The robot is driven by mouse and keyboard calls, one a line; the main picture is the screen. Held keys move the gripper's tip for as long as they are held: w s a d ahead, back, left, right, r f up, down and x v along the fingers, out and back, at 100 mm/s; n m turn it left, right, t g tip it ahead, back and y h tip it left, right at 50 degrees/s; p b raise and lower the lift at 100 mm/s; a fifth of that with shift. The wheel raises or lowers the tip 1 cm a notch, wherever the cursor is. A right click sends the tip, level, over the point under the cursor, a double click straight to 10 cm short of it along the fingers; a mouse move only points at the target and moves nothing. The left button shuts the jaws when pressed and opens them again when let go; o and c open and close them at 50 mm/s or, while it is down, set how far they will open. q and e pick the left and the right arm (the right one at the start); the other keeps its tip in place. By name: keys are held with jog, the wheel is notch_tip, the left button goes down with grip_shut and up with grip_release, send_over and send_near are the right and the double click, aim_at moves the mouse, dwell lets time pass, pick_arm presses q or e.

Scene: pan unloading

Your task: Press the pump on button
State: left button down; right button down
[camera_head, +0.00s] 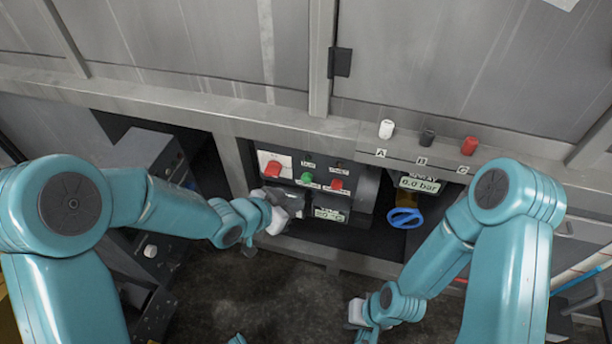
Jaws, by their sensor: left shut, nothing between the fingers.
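A dark control panel (322,200) sits in a recess of the grey metal front. It carries a green button (306,179), with a red button (336,184) to its right and a larger red knob (273,168) on a white plate to its left. The small labels are too blurred to read. My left gripper (293,203) is shut and empty, just below and left of the green button. I cannot tell whether it touches the panel. My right gripper (358,318) hangs low over the floor, and its fingers are hard to make out.
White (386,129), dark (427,137) and red (469,145) knobs stand on the ledge above. A dark cabinet (145,160) is at left. The floor (270,295) between my arms looks clear.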

aim_at(307, 178)
pick_arm(q)
jog(key=shift+w+d+p, duration=0.3)
jog(key=shift+w+p, duration=0.05)
jog(key=shift+w, duration=0.5)
jog(key=shift+w+d+p, duration=0.25)
jog(key=shift+w+p, duration=0.1)
jog(key=shift+w, duration=0.45)
jog(key=shift+w, duration=0.1)
dwell(0.7)
jog(key=shift+w+d, duration=0.1)
jog(key=shift+w, duration=0.2)
jog(key=shift+w+d+p, duration=0.15)
jog(key=shift+w+p, duration=0.3)
jog(key=shift+p, duration=0.15)
dwell(0.6)
jog(key=shift+s, duration=0.1)
jog(key=shift+s+a+b, duration=0.25)
jog(key=shift+s+b, duration=0.3)
jog(key=shift+s, duration=0.2)
jog(key=shift+s, duration=0.15)
